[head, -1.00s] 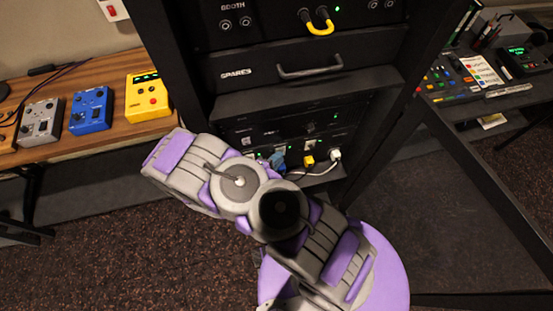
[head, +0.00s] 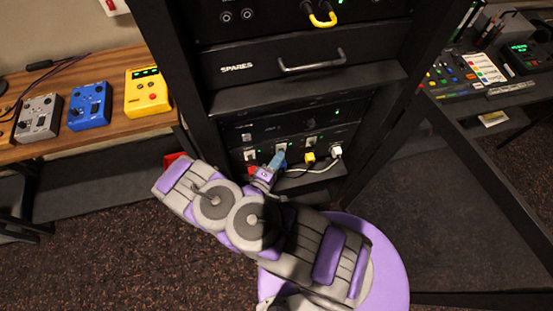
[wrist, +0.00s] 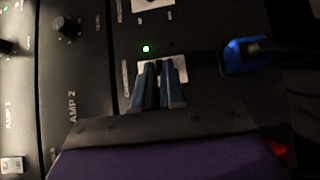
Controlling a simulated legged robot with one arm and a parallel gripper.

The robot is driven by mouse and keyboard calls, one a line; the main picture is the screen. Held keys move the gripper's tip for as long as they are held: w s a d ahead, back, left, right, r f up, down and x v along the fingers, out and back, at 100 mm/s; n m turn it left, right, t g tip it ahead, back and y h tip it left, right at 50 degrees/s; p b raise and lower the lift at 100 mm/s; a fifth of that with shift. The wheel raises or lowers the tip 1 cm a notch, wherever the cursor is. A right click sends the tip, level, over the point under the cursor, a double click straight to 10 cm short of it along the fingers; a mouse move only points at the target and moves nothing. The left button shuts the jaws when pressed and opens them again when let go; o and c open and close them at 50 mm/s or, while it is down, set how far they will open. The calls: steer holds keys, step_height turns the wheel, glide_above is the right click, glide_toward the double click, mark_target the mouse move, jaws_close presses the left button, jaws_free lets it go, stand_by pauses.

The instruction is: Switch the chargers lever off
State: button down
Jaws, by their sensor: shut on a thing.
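My gripper (wrist: 160,88) has its narrow blue-grey fingers shut at the white switch plate (wrist: 181,75) beside a label that seems to read CHARGERS. The chargers lever is hidden between the fingers. A green light (wrist: 146,49) is lit beside this plate. In the head view my gripper (head: 279,161) reaches the lower switch row from the front and below, partly covered by my arm.
A blue plug (wrist: 245,56) with a dark cable sits close beside the fingers. Yellow (head: 309,158) and white (head: 336,151) plugs are to the right. The SPARES drawer (head: 300,70) is above. A wooden table (head: 60,140) holds several boxes at left.

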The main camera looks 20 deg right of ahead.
step_height(320, 180, down, 2)
steer(key=m+h+b, duration=0.1)
steer(key=m+b, duration=0.1)
steer(key=m+t+h+b, duration=0.1)
steer(key=m+h+b, duration=0.1)
steer(key=shift+w+d+f+m+t+h, duration=0.2)
steer(key=shift+m+t+h, duration=0.1)
steer(key=shift+m, duration=0.1)
steer(key=shift+a, duration=0.1)
steer(key=c, duration=1.5)
jaws_free()
steer(key=shift+w, duration=0.1)
